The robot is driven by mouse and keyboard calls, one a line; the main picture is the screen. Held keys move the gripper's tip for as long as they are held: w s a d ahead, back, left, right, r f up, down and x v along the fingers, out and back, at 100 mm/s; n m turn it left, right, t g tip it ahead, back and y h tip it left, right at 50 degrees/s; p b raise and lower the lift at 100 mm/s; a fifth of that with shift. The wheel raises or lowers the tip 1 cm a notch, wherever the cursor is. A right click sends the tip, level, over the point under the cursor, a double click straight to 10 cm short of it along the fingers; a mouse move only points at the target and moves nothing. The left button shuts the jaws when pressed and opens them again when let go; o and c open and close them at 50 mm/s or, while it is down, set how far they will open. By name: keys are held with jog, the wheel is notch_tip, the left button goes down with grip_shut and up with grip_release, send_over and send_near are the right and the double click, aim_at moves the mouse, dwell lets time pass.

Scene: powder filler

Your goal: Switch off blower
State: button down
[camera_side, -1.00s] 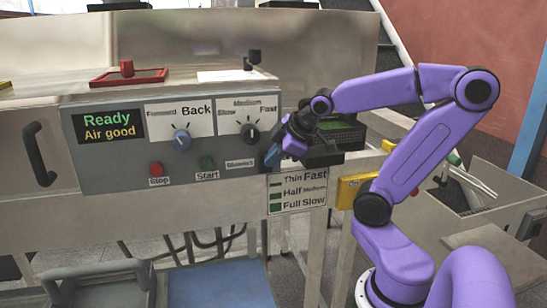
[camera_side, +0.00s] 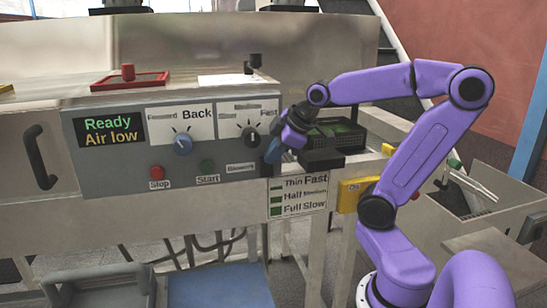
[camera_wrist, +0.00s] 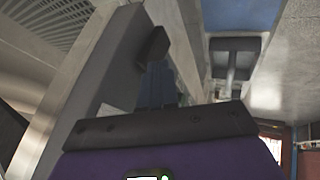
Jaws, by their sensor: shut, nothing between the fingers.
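My gripper (camera_side: 272,150) is shut and empty at the right end of the grey control box (camera_side: 110,171). In the wrist view its dark fingers (camera_wrist: 157,85) reach toward a small black knob-like part (camera_wrist: 152,45) on the grey box side. They overlap there; I cannot tell whether they touch. This part may be the blower switch, but no label on it is readable. The display (camera_side: 110,131) reads "Ready" in green and "Air low" in yellow.
The panel front holds a blue-knobbed dial (camera_side: 183,144), a black-knobbed dial (camera_side: 251,134), a red stop button (camera_side: 157,171) and a green start button (camera_side: 207,166). A black tray (camera_side: 335,140) sits close right of my gripper. A yellow box (camera_side: 355,192) is lower right.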

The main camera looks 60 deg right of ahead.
jog(key=shift+r, duration=0.1)
dwell(0.3)
jog(key=a+v, duration=0.1)
jog(key=v, duration=1.1)
jog(key=shift+s+a, duration=0.2)
jog(key=shift+a+f, duration=0.1)
jog(key=shift+f, duration=0.15)
